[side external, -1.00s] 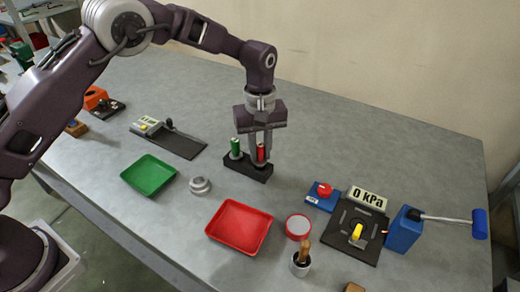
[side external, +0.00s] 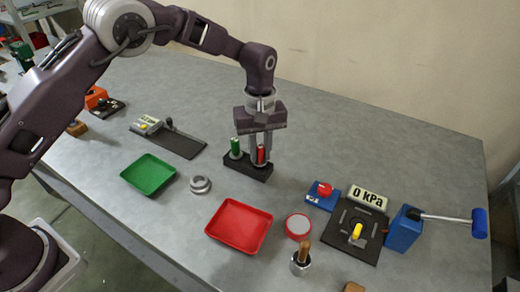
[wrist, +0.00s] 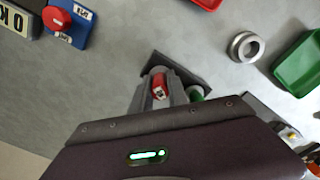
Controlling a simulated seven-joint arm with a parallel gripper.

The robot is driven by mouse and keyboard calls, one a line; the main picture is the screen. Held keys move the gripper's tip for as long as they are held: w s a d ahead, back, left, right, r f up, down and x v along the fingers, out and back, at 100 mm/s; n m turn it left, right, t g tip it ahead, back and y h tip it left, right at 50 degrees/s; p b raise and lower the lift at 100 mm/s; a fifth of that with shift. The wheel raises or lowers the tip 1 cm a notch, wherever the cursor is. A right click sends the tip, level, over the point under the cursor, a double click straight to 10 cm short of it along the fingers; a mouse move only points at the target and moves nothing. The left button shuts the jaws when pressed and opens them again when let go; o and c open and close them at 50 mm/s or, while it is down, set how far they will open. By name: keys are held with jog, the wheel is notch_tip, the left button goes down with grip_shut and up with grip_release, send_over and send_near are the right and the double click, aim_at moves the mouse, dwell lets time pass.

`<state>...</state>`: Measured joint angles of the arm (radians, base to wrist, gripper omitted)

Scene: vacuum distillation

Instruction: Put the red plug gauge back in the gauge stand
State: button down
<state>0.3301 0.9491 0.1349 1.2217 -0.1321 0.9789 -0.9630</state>
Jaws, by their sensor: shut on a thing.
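The red plug gauge (side external: 261,154) stands upright at the right end of the black gauge stand (side external: 236,166). My gripper (side external: 260,160) points down over that end and is shut on the red gauge. In the wrist view the red gauge (wrist: 158,86) shows between the fingers, over the dark stand (wrist: 186,74). The gauge's lower end is hidden, so I cannot tell whether it is fully seated. The green plug gauge (side external: 236,146) stands at the stand's left end, close beside my fingers.
A green tray (side external: 148,174), a metal ring (side external: 200,184) and a red tray (side external: 239,226) lie in front of the stand. The table behind the stand is clear.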

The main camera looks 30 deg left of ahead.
jog(key=shift+f, duration=0.7)
dwell(0.8)
jog(key=c, duration=0.6)
grip_release()
jog(key=shift+c, duration=0.2)
jog(key=shift+r, duration=3.55)
